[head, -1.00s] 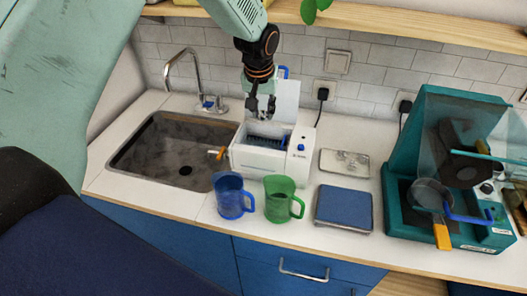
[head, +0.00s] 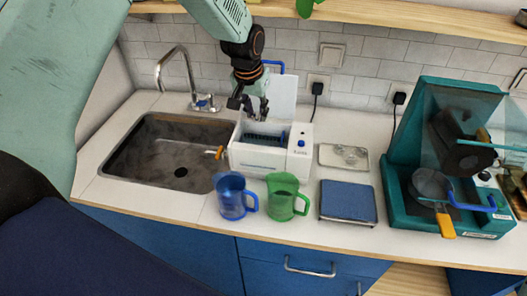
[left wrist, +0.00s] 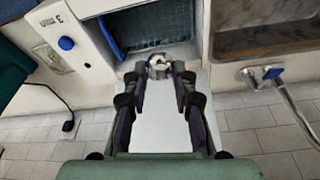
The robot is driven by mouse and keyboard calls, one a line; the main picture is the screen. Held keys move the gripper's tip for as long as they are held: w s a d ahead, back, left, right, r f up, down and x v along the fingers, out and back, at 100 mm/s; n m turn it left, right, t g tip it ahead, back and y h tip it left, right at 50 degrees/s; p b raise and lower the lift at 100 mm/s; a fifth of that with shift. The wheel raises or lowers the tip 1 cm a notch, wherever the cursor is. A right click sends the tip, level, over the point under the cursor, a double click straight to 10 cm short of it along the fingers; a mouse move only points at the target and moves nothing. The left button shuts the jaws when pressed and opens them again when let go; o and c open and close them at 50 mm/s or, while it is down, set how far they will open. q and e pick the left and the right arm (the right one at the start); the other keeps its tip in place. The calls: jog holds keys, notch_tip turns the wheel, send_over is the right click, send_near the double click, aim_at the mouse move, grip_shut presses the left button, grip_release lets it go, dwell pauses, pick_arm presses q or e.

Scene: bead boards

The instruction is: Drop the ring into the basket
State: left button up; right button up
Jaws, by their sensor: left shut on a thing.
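A small silvery metal ring (left wrist: 159,66) shows between the fingertips of my left gripper (left wrist: 159,76) in the left wrist view; the gripper is shut on it. In the head view my left gripper (head: 249,108) points down over the white tabletop bath (head: 258,160), near its back edge. The blue basket (head: 262,137) sits inside the bath's open tub, and it also shows in the left wrist view (left wrist: 150,22), just beyond the ring. The ring is too small to make out in the head view. My right gripper is not in view.
The raised white lid (head: 283,95) stands behind the tub. A sink (head: 150,165) with a faucet (head: 178,58) lies left. A blue mug (head: 231,197) and green mug (head: 283,197) stand in front. A scale (head: 347,201) and teal machine (head: 400,180) are right.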

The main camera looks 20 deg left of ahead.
pick_arm(q)
jog(key=f+b, duration=0.2)
jog(key=f, duration=0.1)
jog(key=f+b, duration=0.1)
jog(key=shift+s+a+f+b, duration=0.1)
jog(key=shift+s+f+b, duration=0.15)
jog(key=shift+s+b, duration=0.1)
jog(key=shift+w+f, duration=0.1)
jog(key=shift+f, duration=0.15)
jog(key=shift+w+f, duration=0.15)
jog(key=shift+d, duration=0.25)
jog(key=o, duration=0.4)
jog(key=shift+r, duration=0.25)
jog(key=shift+o, duration=1.4)
jog(key=shift+s+a, duration=0.15)
jog(key=shift+s, duration=0.15)
jog(key=shift+o, duration=0.9)
jog(key=shift+w+a+f, duration=0.1)
jog(key=shift+w, duration=0.25)
jog(key=shift+s+d+r, duration=0.2)
jog(key=shift+r, duration=0.25)
send_near(256, 120)
jog(key=shift+w+a+f, duration=0.1)
jog(key=shift+a+f, duration=0.1)
jog(key=shift+f, duration=0.15)
